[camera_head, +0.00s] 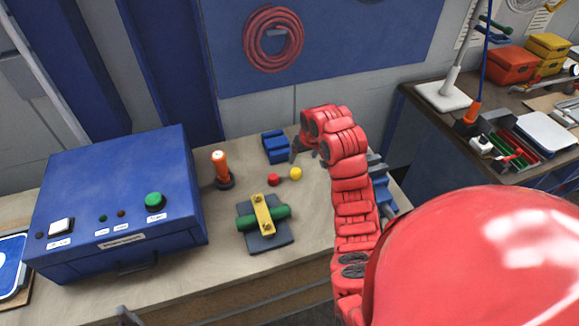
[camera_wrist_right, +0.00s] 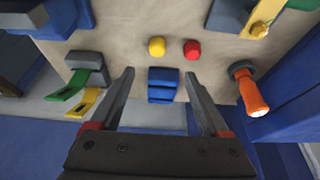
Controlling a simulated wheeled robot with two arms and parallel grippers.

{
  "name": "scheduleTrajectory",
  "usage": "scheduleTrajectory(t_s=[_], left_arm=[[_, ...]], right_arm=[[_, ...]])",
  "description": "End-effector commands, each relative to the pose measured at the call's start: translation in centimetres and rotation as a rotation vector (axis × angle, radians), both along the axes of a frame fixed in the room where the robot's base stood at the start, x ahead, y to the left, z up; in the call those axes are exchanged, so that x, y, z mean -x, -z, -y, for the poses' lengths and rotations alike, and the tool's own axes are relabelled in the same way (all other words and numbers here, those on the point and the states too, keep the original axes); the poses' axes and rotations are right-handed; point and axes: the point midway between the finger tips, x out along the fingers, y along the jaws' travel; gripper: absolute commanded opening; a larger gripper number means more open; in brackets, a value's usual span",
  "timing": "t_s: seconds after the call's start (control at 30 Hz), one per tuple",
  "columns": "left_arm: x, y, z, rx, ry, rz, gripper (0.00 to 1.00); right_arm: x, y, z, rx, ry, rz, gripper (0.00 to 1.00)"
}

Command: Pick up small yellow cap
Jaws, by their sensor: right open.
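The small yellow cap (camera_head: 296,174) rests on the workbench, just right of a small red cap (camera_head: 274,180). My right gripper (camera_head: 294,153) is above the bench behind the yellow cap, partly hidden by its own red arm. In the right wrist view the gripper (camera_wrist_right: 159,73) is open and empty. The yellow cap (camera_wrist_right: 157,46) shows there just beyond the fingertips, in line with the gap and apart from both fingers. The red cap (camera_wrist_right: 192,49) is to its right. My left gripper does not show.
A blue block (camera_head: 276,147) stands behind the caps. An orange-handled tool (camera_head: 221,170) stands upright to the left. A clamp with a green cylinder (camera_head: 278,215) is in front. A large blue control box (camera_head: 120,200) fills the bench's left side.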

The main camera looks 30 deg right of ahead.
Motion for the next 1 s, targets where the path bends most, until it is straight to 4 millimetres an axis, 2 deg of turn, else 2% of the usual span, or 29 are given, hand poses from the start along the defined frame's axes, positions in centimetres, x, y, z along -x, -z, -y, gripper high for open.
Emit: scheduleTrajectory(t_s=[0.03,0.2,0.4,0.6,0.8,1.0], left_arm=[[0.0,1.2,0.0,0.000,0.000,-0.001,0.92],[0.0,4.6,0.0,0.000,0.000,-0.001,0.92],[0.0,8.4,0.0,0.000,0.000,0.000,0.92],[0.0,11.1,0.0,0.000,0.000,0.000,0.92],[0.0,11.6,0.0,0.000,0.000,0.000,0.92],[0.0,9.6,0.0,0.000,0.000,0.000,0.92]], right_arm=[[-0.3,1.4,-0.1,-0.005,-0.001,0.002,0.80],[-1.7,4.7,0.3,-0.002,-0.002,0.008,0.80],[-2.9,7.9,0.6,-0.002,-0.002,0.005,0.80],[-4.0,9.8,0.9,0.001,-0.003,0.009,0.80],[-4.4,10.6,1.0,0.001,-0.001,0.005,0.80],[-5.2,11.5,1.6,-0.001,-0.001,0.000,0.80]])
